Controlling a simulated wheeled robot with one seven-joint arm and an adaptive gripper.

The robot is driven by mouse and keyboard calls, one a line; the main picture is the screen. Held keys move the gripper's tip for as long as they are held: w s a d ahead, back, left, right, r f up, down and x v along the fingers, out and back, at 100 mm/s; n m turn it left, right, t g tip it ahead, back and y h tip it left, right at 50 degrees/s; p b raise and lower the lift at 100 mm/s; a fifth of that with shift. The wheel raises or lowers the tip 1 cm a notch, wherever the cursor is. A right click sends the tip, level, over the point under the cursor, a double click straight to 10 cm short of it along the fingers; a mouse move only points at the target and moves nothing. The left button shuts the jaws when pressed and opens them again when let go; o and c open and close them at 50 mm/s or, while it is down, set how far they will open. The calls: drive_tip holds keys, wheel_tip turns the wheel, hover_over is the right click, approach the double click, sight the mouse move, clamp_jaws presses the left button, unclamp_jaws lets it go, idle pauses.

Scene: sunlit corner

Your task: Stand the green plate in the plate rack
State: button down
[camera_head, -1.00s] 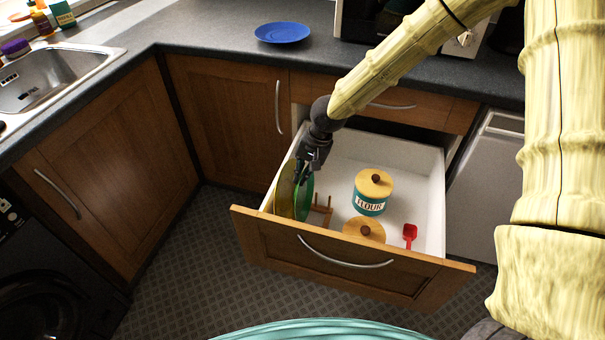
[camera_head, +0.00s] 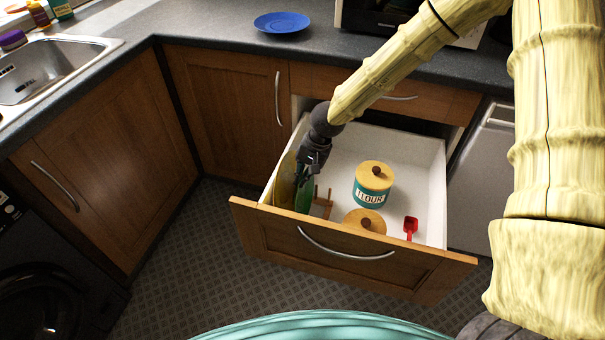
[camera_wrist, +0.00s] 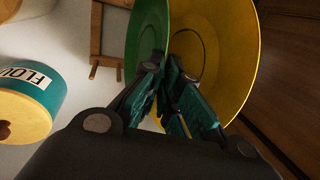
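The green plate (camera_head: 304,197) stands on edge at the left of the open drawer, seen nearly edge-on; it also shows in the wrist view (camera_wrist: 148,28). The yellow plate (camera_head: 284,185) stands close beside it, against the drawer's left side, and fills the right of the wrist view (camera_wrist: 228,60). My gripper (camera_head: 303,178) points down into the drawer. Its fingertips (camera_wrist: 167,66) are close together on either side of the green plate's rim and seem shut on it. The small wooden plate rack (camera_head: 322,205) is just right of the green plate, empty where visible.
The open drawer (camera_head: 420,165) also holds a teal flour canister (camera_head: 371,193), another wooden-lidded container (camera_head: 365,221) and a red scoop (camera_head: 411,228). A blue plate (camera_head: 282,22) lies on the counter (camera_head: 215,30). The drawer's back right is clear.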

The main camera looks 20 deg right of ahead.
drive_tip(key=c, duration=1.6)
unclamp_jaws()
drive_tip(key=shift+o, duration=0.2)
drive_tip(key=shift+r, duration=0.1)
drive_tip(key=v, duration=1.1)
drive_tip(key=shift+r, duration=0.4)
drive_tip(key=shift+d, duration=0.15)
